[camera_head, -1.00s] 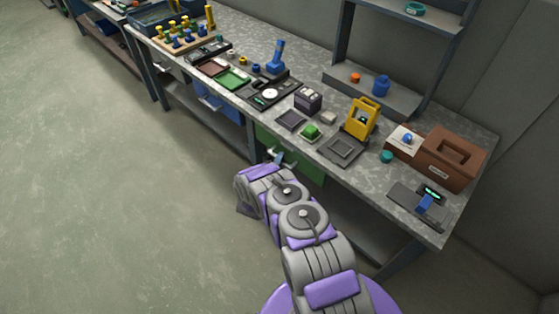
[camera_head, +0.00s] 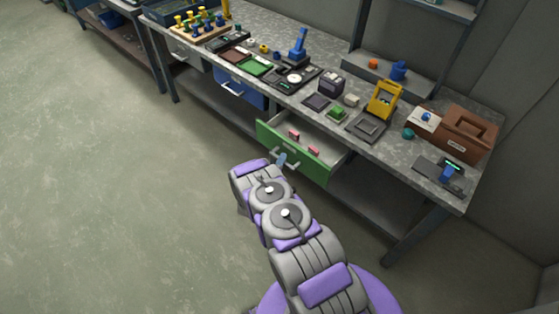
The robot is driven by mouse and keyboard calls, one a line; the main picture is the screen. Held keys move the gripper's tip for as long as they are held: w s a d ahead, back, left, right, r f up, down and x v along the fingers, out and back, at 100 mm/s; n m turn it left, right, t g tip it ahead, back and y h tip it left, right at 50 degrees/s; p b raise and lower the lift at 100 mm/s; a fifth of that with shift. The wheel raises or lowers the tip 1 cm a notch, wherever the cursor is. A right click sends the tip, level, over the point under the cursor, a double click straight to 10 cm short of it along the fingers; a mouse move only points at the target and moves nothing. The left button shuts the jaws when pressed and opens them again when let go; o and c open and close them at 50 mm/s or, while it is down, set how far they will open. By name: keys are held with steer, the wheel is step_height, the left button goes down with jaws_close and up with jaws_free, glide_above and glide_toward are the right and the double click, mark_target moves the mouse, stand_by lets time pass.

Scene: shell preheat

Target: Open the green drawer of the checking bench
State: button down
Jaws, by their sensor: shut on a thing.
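The green drawer (camera_head: 312,166) of the checking bench (camera_head: 388,139) is pulled partway out from under the worktop. Its light inside shows, with a few small pink or red things (camera_head: 294,135) in it. A pale handle bar is on its green front. My gripper (camera_head: 281,160) is at this handle and shut on it; my purple and grey arm reaches up to it from the lower right. The fingers are small in the view and partly hidden by the arm.
A blue drawer (camera_head: 240,88) sits shut to the left under the same bench. The worktop holds trays, a yellow device (camera_head: 384,99) and a brown box (camera_head: 453,134). The floor (camera_head: 120,200) left of my arm is clear.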

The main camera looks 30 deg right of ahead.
steer(key=shift+s+a+f, duration=0.15)
steer(key=shift+s+f, duration=0.15)
steer(key=a, duration=0.3)
steer(key=shift+s+r, duration=0.2)
steer(key=shift+s, duration=0.05)
steer(key=c, duration=1.3)
jaws_free()
steer(key=shift+d+f, duration=0.1)
steer(key=shift+d, duration=0.2)
steer(key=shift+c, duration=0.2)
steer(key=shift+o, duration=1.3)
steer(key=shift+w+d, duration=0.1)
steer(key=shift+d, duration=0.45)
steer(key=p+v, duration=0.3)
steer(key=v, duration=1.4)
steer(key=shift+a+p, duration=0.2)
steer(key=shift+p, duration=0.1)
